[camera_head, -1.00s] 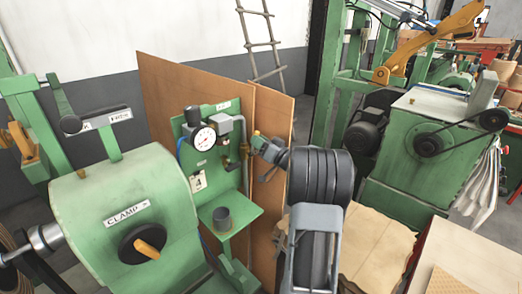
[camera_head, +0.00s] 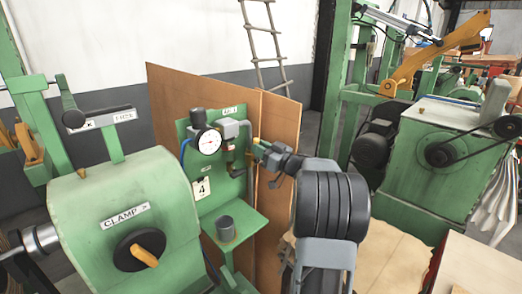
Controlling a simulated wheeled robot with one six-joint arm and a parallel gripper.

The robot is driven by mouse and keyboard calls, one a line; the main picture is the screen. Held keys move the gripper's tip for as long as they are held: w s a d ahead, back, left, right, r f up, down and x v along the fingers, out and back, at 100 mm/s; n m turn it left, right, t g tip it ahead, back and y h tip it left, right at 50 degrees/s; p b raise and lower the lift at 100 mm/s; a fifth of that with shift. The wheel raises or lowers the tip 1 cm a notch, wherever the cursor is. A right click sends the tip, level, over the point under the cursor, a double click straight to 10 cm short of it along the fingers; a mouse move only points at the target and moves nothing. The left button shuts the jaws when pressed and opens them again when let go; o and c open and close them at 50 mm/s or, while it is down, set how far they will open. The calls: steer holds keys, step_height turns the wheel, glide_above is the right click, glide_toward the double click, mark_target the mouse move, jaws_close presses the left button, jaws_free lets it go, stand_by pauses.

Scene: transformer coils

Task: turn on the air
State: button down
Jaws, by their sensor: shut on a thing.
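The green air panel (camera_head: 209,213) stands left of centre, with a label at its top that looks like "AIR". It carries a round white pressure gauge (camera_head: 208,142), a grey regulator (camera_head: 228,128) and dark pipework. A small yellow valve handle (camera_head: 256,146) shows at the panel's right edge. My gripper (camera_head: 262,154) reaches in from the right and is shut on this handle. The fingers are small and dark here and partly hide the handle, so its exact angle is hard to tell.
A green machine labelled "CLAMP" with a dark knob (camera_head: 138,251) stands at the front left. Brown boards (camera_head: 277,135) stand behind the panel. A grey cup (camera_head: 225,228) sits on the panel's shelf. A green motor-driven machine (camera_head: 420,165) stands at right.

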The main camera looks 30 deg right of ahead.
steer(key=c, duration=1)
jaws_free()
steer(key=shift+s, duration=0.1)
steer(key=b+v, duration=0.2)
steer(key=v, duration=1.1)
steer(key=shift+s+d, duration=0.15)
steer(key=shift+s, duration=0.15)
